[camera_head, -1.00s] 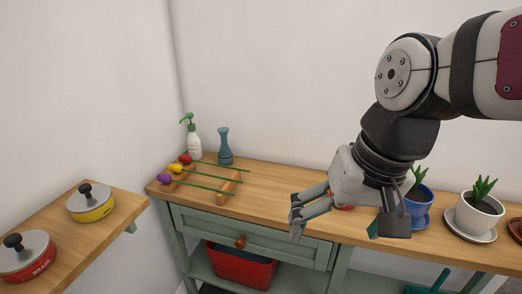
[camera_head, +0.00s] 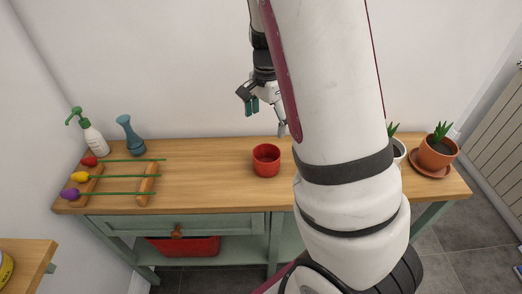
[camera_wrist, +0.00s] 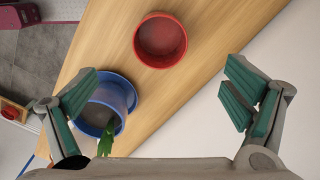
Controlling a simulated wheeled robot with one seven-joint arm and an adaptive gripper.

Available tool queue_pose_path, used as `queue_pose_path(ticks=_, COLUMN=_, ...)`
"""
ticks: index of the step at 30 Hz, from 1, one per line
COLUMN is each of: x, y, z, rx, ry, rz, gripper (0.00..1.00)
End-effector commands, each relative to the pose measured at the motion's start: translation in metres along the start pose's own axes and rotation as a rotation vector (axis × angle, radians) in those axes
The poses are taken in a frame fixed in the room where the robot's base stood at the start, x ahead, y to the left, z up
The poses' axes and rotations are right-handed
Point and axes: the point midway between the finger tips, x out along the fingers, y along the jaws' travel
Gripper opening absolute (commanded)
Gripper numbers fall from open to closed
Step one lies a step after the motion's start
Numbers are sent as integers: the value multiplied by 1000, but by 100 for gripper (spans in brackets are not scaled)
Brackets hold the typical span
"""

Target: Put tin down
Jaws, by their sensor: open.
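A red tin (camera_head: 266,160) stands upright on the wooden worktop (camera_head: 215,185), near its middle. In the wrist view, the open-topped tin (camera_wrist: 162,40) is beyond the fingertips, with nothing touching it. My gripper (camera_head: 267,118) is open and empty, raised behind and above the tin, near the wall. Its green-padded fingers stand wide apart in the wrist view (camera_wrist: 162,82).
A blue plant pot (camera_wrist: 107,104) stands beside the tin; my arm hides it in the head view. A white pot (camera_head: 398,153) and a terracotta pot (camera_head: 437,152) are at right.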

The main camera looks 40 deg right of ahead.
Motion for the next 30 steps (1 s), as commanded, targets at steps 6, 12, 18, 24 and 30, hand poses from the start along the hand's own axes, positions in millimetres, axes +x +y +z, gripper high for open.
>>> queue_pose_path(ticks=6, x=30, y=1, z=-1, rx=8, ry=2, rz=8, gripper=95)
queue_pose_path(ticks=12, x=67, y=1, z=-2, rx=8, ry=1, rz=7, gripper=95)
queue_pose_path(ticks=18, x=85, y=0, z=-2, rx=6, ry=2, rz=2, gripper=95)
queue_pose_path(ticks=24, x=102, y=2, z=-1, rx=7, ry=1, rz=6, gripper=95)
queue_pose_path(ticks=30, x=129, y=2, z=-1, rx=5, ry=1, rz=5, gripper=95)
